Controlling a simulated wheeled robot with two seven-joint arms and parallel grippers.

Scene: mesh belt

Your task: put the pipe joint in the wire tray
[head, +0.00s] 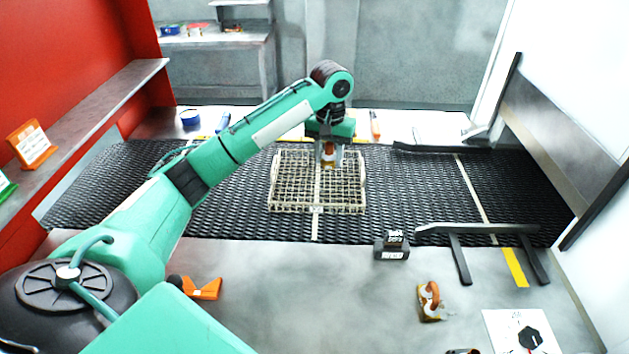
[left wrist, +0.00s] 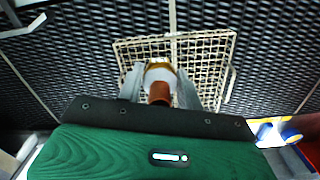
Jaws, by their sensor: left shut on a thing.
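My left gripper (head: 328,158) is shut on the pipe joint (head: 329,150), a copper-brown piece with a pale collar and a brass-coloured end. In the left wrist view the pipe joint (left wrist: 160,80) sits between the two grey fingers of the gripper (left wrist: 160,88). The wire tray (head: 317,208), a pale rectangular mesh basket, stands on the dark belt. The gripper and the joint are over the tray's far part. The tray also shows behind them in the left wrist view (left wrist: 226,52). The height of the joint above the tray floor is hard to tell. My right gripper is not seen.
A similar copper and brass piece (head: 430,300) lies on the near grey table. A dark block (head: 392,246) and an orange tool (head: 205,289) are there too. A dark rail (head: 475,229) stands at the right. The mesh belt (head: 235,215) is clear left of the tray.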

